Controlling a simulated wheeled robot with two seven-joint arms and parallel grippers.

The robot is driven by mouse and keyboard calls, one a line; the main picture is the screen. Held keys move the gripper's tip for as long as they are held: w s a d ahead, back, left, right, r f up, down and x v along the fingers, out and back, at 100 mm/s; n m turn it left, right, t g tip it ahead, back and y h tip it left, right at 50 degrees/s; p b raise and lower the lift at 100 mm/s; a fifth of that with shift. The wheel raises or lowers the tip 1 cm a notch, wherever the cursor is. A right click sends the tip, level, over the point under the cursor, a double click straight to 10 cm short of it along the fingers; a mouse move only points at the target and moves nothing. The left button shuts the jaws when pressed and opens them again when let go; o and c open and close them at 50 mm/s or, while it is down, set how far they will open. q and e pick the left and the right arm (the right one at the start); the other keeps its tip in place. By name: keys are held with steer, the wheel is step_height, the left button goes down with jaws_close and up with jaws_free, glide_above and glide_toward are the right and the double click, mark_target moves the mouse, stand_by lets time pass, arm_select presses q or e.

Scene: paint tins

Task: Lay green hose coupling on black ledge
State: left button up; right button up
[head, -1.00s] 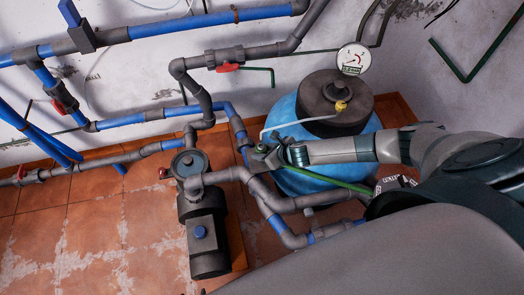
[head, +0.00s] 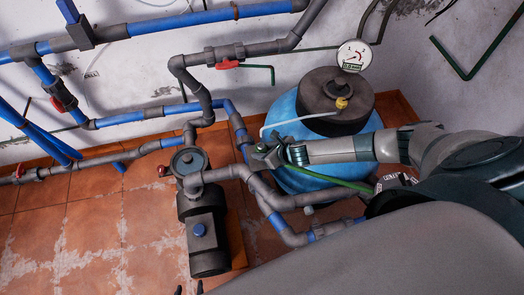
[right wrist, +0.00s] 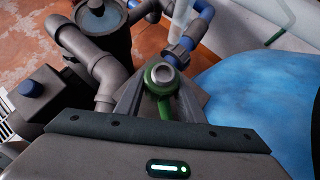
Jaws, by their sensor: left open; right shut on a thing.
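The green hose coupling (right wrist: 162,78) is a ring-shaped piece with a pale metal centre, seen in the right wrist view between my right fingers. In the head view only a small green part of the coupling (head: 261,148) shows. My right gripper (head: 266,156) is shut on it, in front of the blue tank and right of the pump. My left gripper (head: 189,291) shows only as two dark fingertips, apart, at the bottom edge of the head view, with nothing visible between them. I cannot pick out a black ledge with certainty.
The blue tank (head: 289,111) with its dark top (head: 318,92) and gauge (head: 354,56) stands behind my right arm. A grey pump (head: 206,235) and grey and blue pipes (head: 160,112) crowd the space to the left. The tiled floor (head: 95,225) at left is open.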

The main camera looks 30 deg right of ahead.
steer(key=shift+f+b, duration=0.3)
steer(key=shift+f, duration=0.2)
steer(key=o, duration=1.3)
steer(key=shift+c, duration=0.2)
steer(key=v, duration=1.7)
steer(key=shift+r, duration=0.25)
steer(key=shift+s, duration=0.1)
